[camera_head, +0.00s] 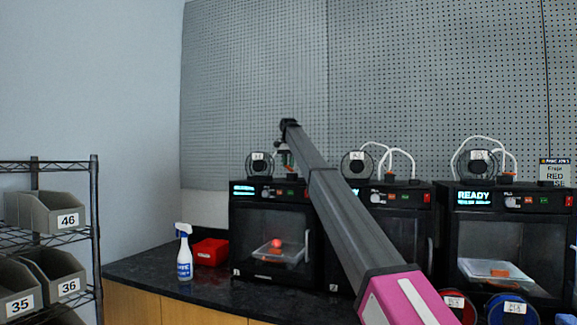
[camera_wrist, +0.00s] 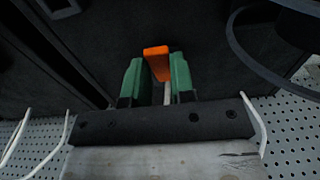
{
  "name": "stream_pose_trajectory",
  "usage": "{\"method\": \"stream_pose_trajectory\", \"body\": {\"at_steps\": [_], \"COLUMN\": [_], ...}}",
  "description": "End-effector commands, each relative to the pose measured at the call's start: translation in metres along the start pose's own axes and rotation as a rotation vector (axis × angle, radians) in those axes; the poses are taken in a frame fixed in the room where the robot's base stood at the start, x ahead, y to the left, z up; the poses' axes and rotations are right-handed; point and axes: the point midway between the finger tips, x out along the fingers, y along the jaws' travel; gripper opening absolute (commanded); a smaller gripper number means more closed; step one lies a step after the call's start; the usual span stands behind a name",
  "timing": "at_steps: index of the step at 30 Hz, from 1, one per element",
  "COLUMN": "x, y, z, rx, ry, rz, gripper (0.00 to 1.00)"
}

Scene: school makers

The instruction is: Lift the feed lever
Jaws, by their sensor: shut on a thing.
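The feed lever, a small orange tab on a thin pale stem, shows in the wrist view (camera_wrist: 157,60) between the green fingers of my gripper (camera_wrist: 156,82). My gripper is shut on it, and the lever's orange end sticks out past the fingertips. In the head view my gripper (camera_head: 284,155) is at the top of the left 3D printer (camera_head: 240,235), beside its spool. The lever is too small and too hidden by my arm to make out there.
A middle printer (camera_head: 410,235) and a right printer (camera_head: 500,225) stand on the dark counter (camera_head: 135,270). A spray bottle (camera_head: 184,255) and a red bin (camera_head: 210,252) stand left of the printers. Pegboard (camera_head: 255,90) rises behind. A wire shelf (camera_head: 95,210) with grey bins is at far left.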

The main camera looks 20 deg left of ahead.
Motion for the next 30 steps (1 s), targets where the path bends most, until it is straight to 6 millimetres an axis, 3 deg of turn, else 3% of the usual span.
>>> {"method": "stream_pose_trajectory", "body": {"at_steps": [7, 8, 9, 10, 20, 30], "x": [0.0001, 0.0001, 0.0002, 0.0002, 0.0009, 0.0094], "y": [-0.0010, -0.0011, -0.0011, -0.0010, -0.0004, 0.0003], "z": [-0.0007, -0.0008, -0.0008, -0.0008, -0.0001, -0.0002], "rx": [-0.002, -0.002, -0.002, -0.002, -0.001, -0.002], "ry": [0.002, 0.002, 0.003, 0.003, 0.011, 0.156], "rz": [-0.002, -0.002, -0.002, -0.002, -0.001, 0.006], "gripper": [0.00, 0.29, 0.42, 0.49, 0.49, 0.49]}}
